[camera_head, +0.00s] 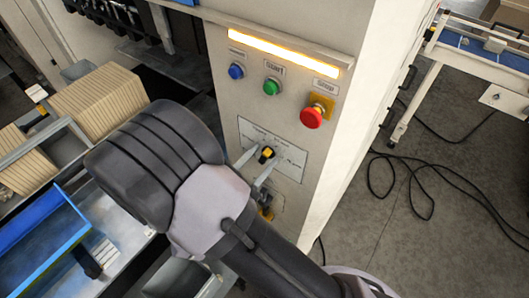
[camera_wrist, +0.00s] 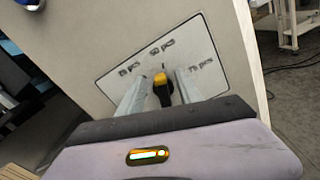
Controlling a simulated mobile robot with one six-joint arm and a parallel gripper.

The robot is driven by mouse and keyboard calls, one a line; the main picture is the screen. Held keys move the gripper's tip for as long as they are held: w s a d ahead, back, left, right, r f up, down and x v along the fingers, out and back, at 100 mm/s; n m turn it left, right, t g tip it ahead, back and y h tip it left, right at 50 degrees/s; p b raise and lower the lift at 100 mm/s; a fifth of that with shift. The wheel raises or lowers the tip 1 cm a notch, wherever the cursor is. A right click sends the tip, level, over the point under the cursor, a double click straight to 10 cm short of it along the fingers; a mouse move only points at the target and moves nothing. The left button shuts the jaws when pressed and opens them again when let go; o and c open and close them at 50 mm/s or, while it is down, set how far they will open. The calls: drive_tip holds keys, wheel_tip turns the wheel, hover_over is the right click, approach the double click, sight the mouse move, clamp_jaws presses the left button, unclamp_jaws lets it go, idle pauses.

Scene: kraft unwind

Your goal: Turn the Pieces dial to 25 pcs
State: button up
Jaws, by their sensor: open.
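The Pieces dial is a black knob with a yellow front (camera_head: 266,153) on a pale label plate (camera_head: 287,158) on the cabinet front. In the wrist view the knob (camera_wrist: 162,88) points up, roughly at the middle marking, which looks like 50 pcs. The left marking is blurred and seems to be 25 pcs; the right one reads 75 pcs. My gripper (camera_head: 256,163) is open, its two grey fingers at either side of the knob. In the wrist view my gripper (camera_wrist: 161,79) shows gaps between both fingers and the knob. I cannot tell how deep the fingertips reach.
Above the plate are a blue button (camera_head: 236,71), a green button (camera_head: 271,86) and a red stop button (camera_head: 311,117) under a lit strip (camera_head: 284,52). Below the dial is another yellow-and-black fitting (camera_head: 266,213), partly hidden. Stacked cardboard (camera_head: 105,100) stands at left. Cables lie on the floor at right.

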drive_tip(key=shift+x, duration=0.95)
clamp_jaws()
drive_tip(key=shift+p, duration=0.3)
drive_tip(key=shift+w+a+n+p, duration=0.1)
drive_tip(key=shift+a+n+p, duration=0.15)
drive_tip(key=shift+n+p, duration=0.95)
drive_tip(key=shift+f+b, duration=0.1)
drive_tip(key=shift+b, duration=0.2)
drive_tip(key=shift+c, duration=2.1)
unclamp_jaws()
drive_tip(key=o, duration=1)
drive_tip(key=shift+c, duration=0.2)
